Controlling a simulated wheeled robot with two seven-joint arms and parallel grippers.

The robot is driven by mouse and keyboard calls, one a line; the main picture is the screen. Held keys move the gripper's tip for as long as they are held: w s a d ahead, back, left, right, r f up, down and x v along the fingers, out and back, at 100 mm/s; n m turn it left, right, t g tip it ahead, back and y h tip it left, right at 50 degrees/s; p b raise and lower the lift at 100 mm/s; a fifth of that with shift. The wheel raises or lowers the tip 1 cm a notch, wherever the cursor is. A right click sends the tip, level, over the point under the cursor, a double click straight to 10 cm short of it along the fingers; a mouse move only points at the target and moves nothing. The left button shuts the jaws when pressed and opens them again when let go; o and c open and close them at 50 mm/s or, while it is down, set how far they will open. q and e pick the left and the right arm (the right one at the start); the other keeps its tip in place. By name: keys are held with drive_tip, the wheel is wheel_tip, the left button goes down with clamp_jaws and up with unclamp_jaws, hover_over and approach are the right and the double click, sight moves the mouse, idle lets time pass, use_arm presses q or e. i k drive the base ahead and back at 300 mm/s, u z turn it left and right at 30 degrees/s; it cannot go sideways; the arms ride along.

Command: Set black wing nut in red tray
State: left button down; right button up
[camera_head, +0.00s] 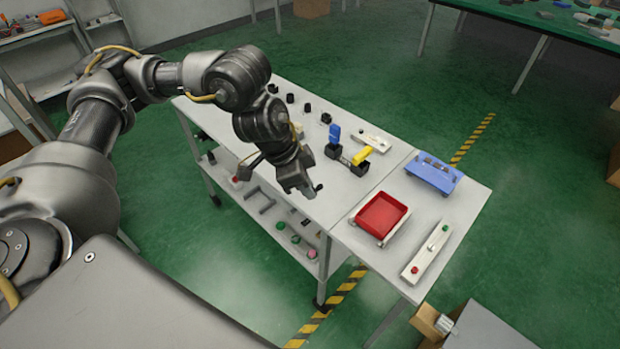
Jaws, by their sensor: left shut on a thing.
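My left gripper (312,191) is shut on the black wing nut (319,187), a small dark piece showing at its fingertips. It holds the nut over the front edge of the white table, to the left of the red tray. The red tray (382,214) is a shallow square tray on the right part of the table. No object shows inside it, and the gripper is apart from it. My right gripper is not in view.
A blue fixture (433,174) and a white strip with red and green knobs (430,248) flank the tray. A black fixture with blue and yellow levers (348,155) stands behind the gripper. Several small black parts line the table's back. Bare tabletop lies between gripper and tray.

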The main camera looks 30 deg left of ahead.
sight(386, 211)
drive_tip(key=z, duration=3.25)
drive_tip(key=k, duration=1.1)
drive_tip(key=u, duration=1.45)
